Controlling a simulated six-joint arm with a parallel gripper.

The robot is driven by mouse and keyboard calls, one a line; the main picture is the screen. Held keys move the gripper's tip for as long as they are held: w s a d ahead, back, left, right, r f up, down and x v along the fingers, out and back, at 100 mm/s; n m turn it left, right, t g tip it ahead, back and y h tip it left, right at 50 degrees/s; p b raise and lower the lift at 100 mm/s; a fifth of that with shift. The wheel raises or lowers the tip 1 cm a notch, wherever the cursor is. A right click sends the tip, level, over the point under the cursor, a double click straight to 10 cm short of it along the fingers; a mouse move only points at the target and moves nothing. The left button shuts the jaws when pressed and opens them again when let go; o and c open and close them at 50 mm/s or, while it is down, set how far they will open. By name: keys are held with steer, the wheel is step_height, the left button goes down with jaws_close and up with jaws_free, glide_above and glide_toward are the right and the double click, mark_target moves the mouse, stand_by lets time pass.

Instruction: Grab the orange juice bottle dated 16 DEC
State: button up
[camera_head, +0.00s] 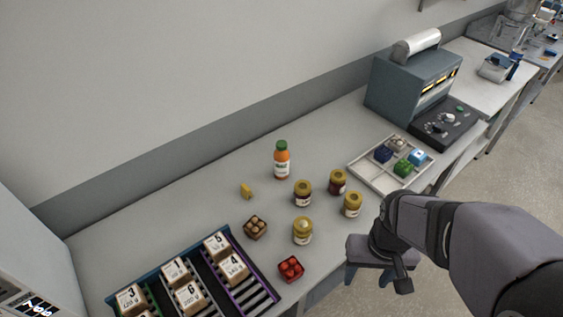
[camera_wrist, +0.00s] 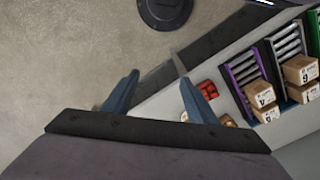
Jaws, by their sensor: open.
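An orange juice bottle (camera_head: 281,161) with a green cap stands upright at the back of the grey table, near the wall. Its label is too small to read, so I cannot tell the date. No other orange bottle is in view. My gripper (camera_head: 369,277) is in front of the table's edge, pointing down, well apart from the bottle. In the wrist view my gripper (camera_wrist: 158,95) has its two blue fingers apart with nothing between them. The bottle is not in the wrist view.
Several yellow-lidded jars (camera_head: 303,230) stand between the bottle and my gripper. A red punnet (camera_head: 291,269), a brown punnet (camera_head: 256,227) and a rack of numbered boxes (camera_head: 190,297) are nearer. A white divided tray (camera_head: 366,171) and a grey machine (camera_head: 408,86) stand right.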

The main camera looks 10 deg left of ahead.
step_height(320, 180, up, 4)
steer(key=n+t+y+b, duration=0.2)
steer(key=t+y+b, duration=0.1)
steer(key=t+b, duration=1.1)
glide_toward(282, 148)
steer(key=d+r+g+b, duration=0.1)
steer(key=d+r, duration=0.2)
steer(key=r, duration=0.2)
steer(key=w+a+r+t+b, duration=0.2)
steer(key=w+a+t+b, duration=0.2)
steer(key=a+t+b, duration=0.1)
steer(key=f, duration=1.1)
steer(key=shift+d+p, duration=0.35)
steer(key=shift+w+a+p, duration=0.15)
steer(key=shift+w+p, duration=0.3)
steer(key=shift+w, duration=0.65)
steer(key=shift+w+a+r+p, duration=0.1)
steer(key=shift+w+r+p, duration=0.1)
steer(key=shift+w+p, duration=0.45)
steer(key=shift+w+a+r+p, duration=0.1)
steer(key=shift+w+r+p, duration=0.1)
steer(key=shift+w+p, duration=0.45)
steer(key=shift+w+a+f, duration=0.1)
steer(key=shift+w, duration=0.5)
steer(key=shift+w+a+f, duration=0.1)
steer(key=shift+w, duration=0.55)
